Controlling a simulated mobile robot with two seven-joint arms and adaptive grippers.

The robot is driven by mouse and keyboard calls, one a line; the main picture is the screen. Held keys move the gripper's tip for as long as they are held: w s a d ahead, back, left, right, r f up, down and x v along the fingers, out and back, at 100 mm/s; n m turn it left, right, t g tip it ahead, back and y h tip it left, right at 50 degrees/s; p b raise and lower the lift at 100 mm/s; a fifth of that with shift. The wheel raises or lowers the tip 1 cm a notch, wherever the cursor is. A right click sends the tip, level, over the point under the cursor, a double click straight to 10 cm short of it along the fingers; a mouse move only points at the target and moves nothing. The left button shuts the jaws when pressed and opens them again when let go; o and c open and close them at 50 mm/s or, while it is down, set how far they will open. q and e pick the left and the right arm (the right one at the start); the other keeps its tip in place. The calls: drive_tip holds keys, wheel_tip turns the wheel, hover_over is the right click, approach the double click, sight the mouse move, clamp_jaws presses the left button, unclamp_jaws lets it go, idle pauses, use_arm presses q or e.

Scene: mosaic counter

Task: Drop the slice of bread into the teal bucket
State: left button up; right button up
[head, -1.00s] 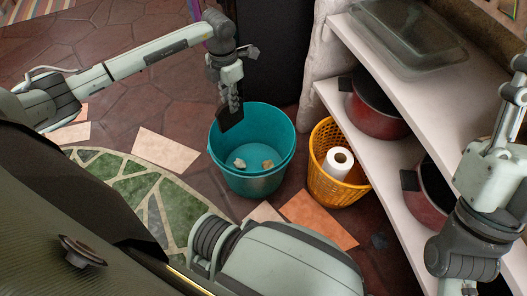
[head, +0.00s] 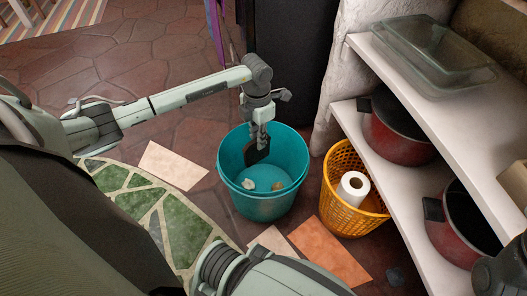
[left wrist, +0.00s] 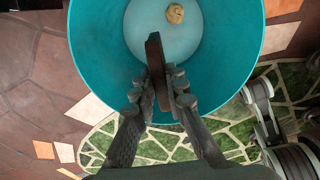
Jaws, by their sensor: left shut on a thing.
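The teal bucket (head: 264,204) stands on the floor, with two small pieces, one whitish (head: 249,184) and one tan (head: 278,186), on its bottom. My left gripper (head: 262,136) points down over the bucket's opening and is shut on a dark brown slice of bread (head: 256,153). In the left wrist view, the slice (left wrist: 155,60) stands edge-on between the fingertips (left wrist: 160,84), against the bucket's pale bottom. It is clear of the tan piece (left wrist: 175,13) in that view. How deep the slice hangs is hard to tell. My right gripper is out of view.
An orange basket (head: 346,216) with a white paper roll (head: 353,187) stands right of the bucket. White shelves (head: 380,150) with red pots (head: 395,140) and a glass dish (head: 425,55) are farther right. Flat loose tiles (head: 172,166) lie on the floor.

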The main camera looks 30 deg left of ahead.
use_arm(q)
drive_tip(key=o, duration=0.8)
wheel_tip(320, 180, up, 12)
idle(0.4)
idle(0.4)
